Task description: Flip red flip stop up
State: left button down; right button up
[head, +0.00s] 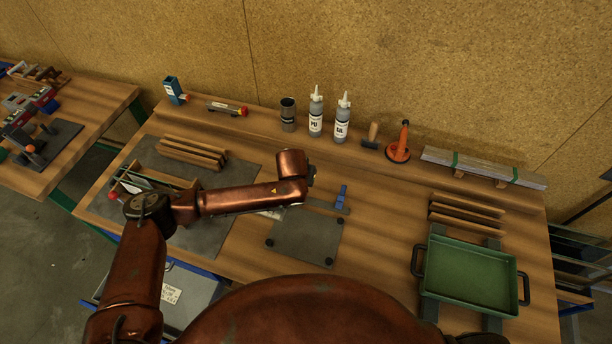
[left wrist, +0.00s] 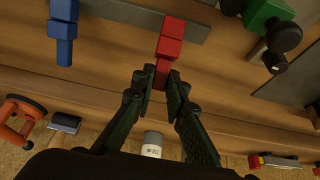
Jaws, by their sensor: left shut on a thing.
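The red flip stop (left wrist: 168,45) shows in the left wrist view, on a grey metal rail (left wrist: 125,13). It has a block at the rail and a narrower tab reaching toward my gripper. My left gripper (left wrist: 163,82) has its two dark fingers on either side of the end of this tab, shut on it. I cannot tell the stop's exact tilt. The blue flip stop (left wrist: 63,28) sits on the same rail, its tab hanging over the wood; it also shows in the head view (head: 342,196). In the head view my left arm hides the red stop and my gripper. My right gripper is not in view.
A green clamp part with black knobs (left wrist: 266,18) is near the rail. A green tray (head: 432,290) is at the right. A dark plate (head: 303,238) lies in front.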

pick_arm(q)
jog(key=shift+s+a+r+t+h+p, duration=0.2)
jog(key=shift+s+a+t+h+p, duration=0.1)
jog(key=shift+s+t+p, duration=0.4)
jog(key=shift+t, duration=0.3)
jog(key=c, duration=1.9)
grip_release()
jog(key=shift+c, duration=0.2)
jog(key=v, duration=1.2)
jog(key=shift+w, duration=0.1)
